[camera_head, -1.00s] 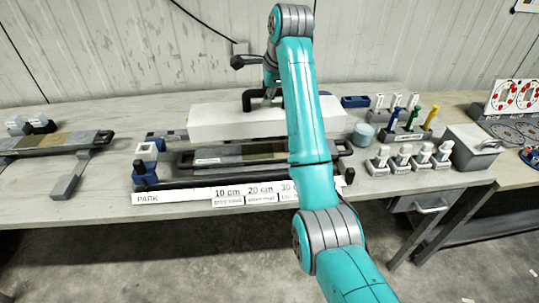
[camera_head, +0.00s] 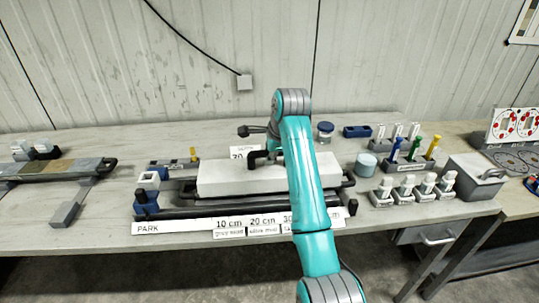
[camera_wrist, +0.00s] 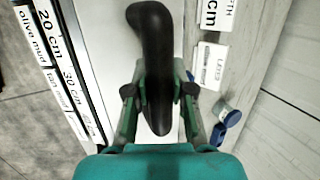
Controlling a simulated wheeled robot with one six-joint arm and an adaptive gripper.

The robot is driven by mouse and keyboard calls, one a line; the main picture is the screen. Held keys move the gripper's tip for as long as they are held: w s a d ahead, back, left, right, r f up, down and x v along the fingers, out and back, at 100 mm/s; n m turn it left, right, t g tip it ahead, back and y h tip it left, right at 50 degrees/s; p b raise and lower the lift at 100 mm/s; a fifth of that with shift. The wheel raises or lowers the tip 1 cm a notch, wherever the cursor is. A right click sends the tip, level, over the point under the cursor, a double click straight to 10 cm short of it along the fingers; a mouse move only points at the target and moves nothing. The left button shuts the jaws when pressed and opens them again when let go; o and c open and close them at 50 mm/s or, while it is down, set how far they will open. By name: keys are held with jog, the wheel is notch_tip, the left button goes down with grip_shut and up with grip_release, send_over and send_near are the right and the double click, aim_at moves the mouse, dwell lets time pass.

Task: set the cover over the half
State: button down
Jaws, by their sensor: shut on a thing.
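The cover (camera_head: 228,176) is a long white block with a black handle (camera_head: 256,160) on top. In the wrist view my gripper (camera_wrist: 159,92) is shut on the black handle (camera_wrist: 154,40), one finger on each side. In the head view the cover lies over the core half in its tray (camera_head: 347,180) and hides the core surface. Only the tray's dark ends and edges show around it. I cannot tell whether the cover rests on the half or hangs just above it. My arm hides part of the cover's right side.
A PARK strip (camera_head: 170,227) with depth labels (camera_head: 262,224) runs along the front. Another core tray (camera_head: 55,170) lies at the left. Racks with white bottles (camera_head: 425,184) and coloured tools (camera_head: 408,160), and a grey box (camera_head: 476,178), stand at the right.

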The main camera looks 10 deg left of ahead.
jog(key=shift+f, duration=0.6)
jog(key=c, duration=1)
grip_release()
jog(key=shift+r, duration=0.1)
